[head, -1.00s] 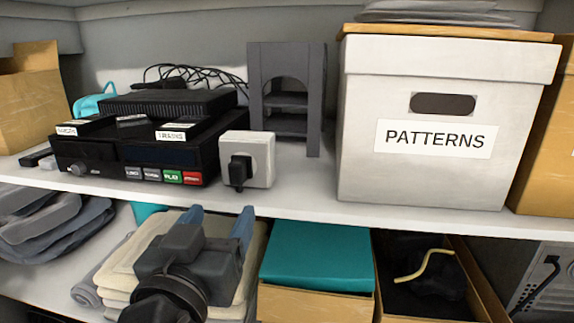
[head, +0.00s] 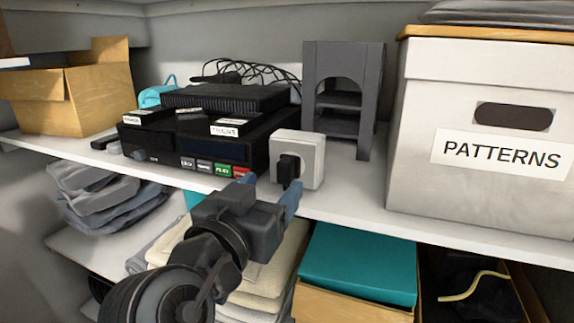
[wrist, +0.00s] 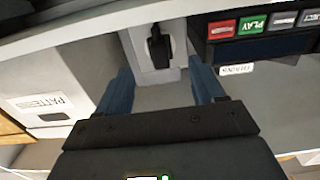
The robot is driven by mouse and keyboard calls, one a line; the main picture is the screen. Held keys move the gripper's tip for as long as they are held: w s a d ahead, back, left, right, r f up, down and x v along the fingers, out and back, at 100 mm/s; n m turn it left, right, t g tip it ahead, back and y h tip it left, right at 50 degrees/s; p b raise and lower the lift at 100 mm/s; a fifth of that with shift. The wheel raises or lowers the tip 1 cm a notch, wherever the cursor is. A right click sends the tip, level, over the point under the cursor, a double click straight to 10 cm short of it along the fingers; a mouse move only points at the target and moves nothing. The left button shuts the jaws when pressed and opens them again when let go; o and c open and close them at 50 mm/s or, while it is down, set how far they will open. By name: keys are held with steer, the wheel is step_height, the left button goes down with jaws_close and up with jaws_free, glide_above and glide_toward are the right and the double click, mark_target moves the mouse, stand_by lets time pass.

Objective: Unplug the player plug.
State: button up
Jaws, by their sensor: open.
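The black player plug (head: 288,170) sits in the front of a white socket block (head: 312,158) on the shelf, right of the black player (head: 180,145). In the wrist view the plug (wrist: 158,45) and the socket block (wrist: 150,68) show upside down, beyond and between my two blue fingers. My gripper (head: 268,190) is open and empty. Its fingers point at the shelf, just in front of and slightly below the plug. They appear apart from the plug. The gripper also shows in the wrist view (wrist: 163,85).
A grey arched stand (head: 342,100) is behind the socket block. A white PATTERNS box (head: 480,190) stands to the right, and an open cardboard box (head: 95,100) at the left. Below the shelf edge are folded cloths (head: 275,270) and a teal-topped box (head: 357,265).

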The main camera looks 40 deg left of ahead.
mark_target(282, 176)
steer(key=x, duration=0.4)
steer(key=shift+w+f+b, duration=0.15)
steer(key=shift+w+b, duration=0.15)
steer(key=shift+b, duration=0.05)
steer(key=shift+x, duration=0.85)
steer(key=shift+b, duration=0.9)
jaws_close()
stand_by(0.7)
steer(key=shift+s, duration=0.1)
steer(key=shift+b+v, duration=0.45)
steer(key=shift+v, duration=2.5)
